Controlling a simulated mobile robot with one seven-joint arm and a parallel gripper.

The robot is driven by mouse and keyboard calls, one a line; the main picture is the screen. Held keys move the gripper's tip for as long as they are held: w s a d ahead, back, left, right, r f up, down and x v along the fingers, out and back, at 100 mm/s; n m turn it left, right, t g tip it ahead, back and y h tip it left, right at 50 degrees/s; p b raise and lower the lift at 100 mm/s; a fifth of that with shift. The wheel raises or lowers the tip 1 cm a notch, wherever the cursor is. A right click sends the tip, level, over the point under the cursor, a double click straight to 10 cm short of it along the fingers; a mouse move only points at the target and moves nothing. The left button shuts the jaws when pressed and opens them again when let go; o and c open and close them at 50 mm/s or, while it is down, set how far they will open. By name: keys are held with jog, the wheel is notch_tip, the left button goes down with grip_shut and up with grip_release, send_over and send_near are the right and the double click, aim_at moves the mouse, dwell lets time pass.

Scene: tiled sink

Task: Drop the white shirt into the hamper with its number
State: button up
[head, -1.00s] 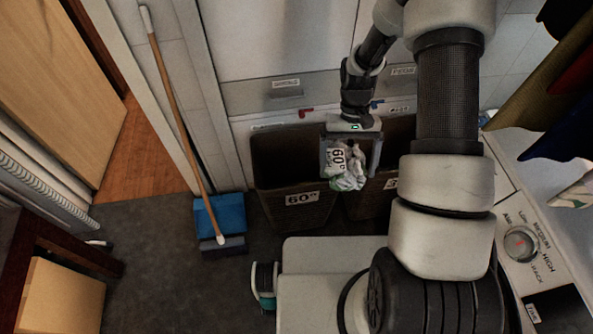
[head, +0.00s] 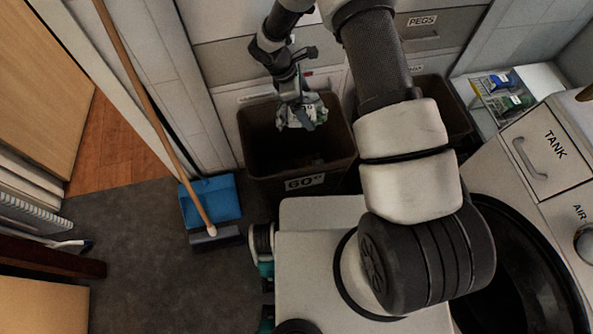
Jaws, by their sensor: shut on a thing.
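The white shirt (head: 309,113) is a small crumpled bundle with greenish-grey patches. My gripper (head: 298,112) is shut on it and holds it over the opening of the left hamper. The left hamper (head: 301,184) is a dark brown bin with a white label reading 60 on its front. The number tag on the shirt cannot be read now; a second ago it showed 60 or 09, depending on which way up it is. A second dark hamper (head: 455,113) stands to the right, partly hidden behind my arm; its label is hidden.
A blue dustpan (head: 211,201) and a long-handled broom (head: 160,115) stand left of the left hamper. Drawers (head: 430,35) line the wall behind. A white unit labelled TANK (head: 548,150) is at right. Dark floor (head: 140,250) is clear at left.

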notch_tip(320, 180, down, 6)
jog(key=b, duration=0.3)
jog(key=shift+r, duration=0.25)
jog(key=o, duration=0.8)
jog(key=p+v, duration=0.2)
jog(key=v, duration=1.5)
jog(key=shift+r, duration=0.25)
jog(key=shift+r, duration=0.1)
